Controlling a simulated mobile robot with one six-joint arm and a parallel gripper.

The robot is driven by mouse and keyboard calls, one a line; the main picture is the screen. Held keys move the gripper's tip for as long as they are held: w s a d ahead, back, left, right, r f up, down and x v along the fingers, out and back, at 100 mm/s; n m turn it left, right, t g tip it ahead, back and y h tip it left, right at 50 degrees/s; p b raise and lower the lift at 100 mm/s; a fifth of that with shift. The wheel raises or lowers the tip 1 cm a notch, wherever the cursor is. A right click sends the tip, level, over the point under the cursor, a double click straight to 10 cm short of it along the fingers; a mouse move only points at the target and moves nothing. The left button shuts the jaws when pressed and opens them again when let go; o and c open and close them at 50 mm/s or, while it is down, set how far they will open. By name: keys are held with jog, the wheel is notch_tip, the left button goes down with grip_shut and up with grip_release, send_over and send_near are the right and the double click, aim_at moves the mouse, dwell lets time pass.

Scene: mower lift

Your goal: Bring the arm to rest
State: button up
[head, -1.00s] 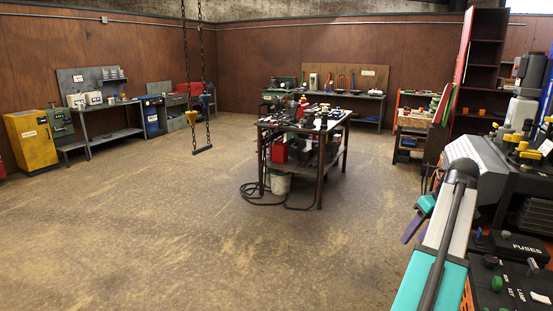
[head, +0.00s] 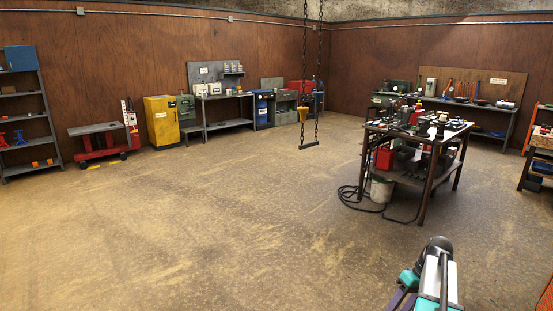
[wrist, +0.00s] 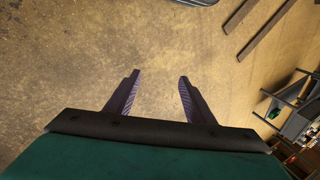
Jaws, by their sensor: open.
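My gripper shows in the wrist view (wrist: 158,88), its two ridged grey fingers spread apart with only bare floor between and beyond them. The fingers hold nothing. In the head view, part of my arm (head: 437,275) shows at the bottom right, with teal and white casing and a black joint. The fingertips cannot be made out clearly in the head view. Nothing touches the gripper in either view.
A dark work table (head: 428,180) with tools stands at the right, a bucket (head: 381,190) and cable beside it. A hanging chain hoist (head: 308,143) is mid-room. A red lift cart (head: 99,144) and a yellow cabinet (head: 161,121) line the left wall. Much open floor lies between.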

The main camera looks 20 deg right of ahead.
jog(key=s+a+f+n+g+b, duration=0.1)
jog(key=a+f+n+g, duration=0.15)
jog(key=a+f, duration=1)
jog(key=s+a+f+n+g, duration=0.1)
jog(key=s+a+f+g, duration=0.15)
jog(key=a+f, duration=1)
jog(key=s+a+f+m+h, duration=0.2)
jog(key=s+a+f, duration=0.3)
jog(key=s+a, duration=0.2)
jog(key=s+a+f+m+g+h, duration=0.1)
jog(key=s+a+f+h, duration=0.1)
jog(key=s+a+f, duration=0.4)
jog(key=shift+s+a+f+m+b, duration=0.2)
jog(key=shift+s+a+m+b, duration=0.35)
jog(key=shift+s, duration=1.65)
jog(key=shift+a, duration=0.15)
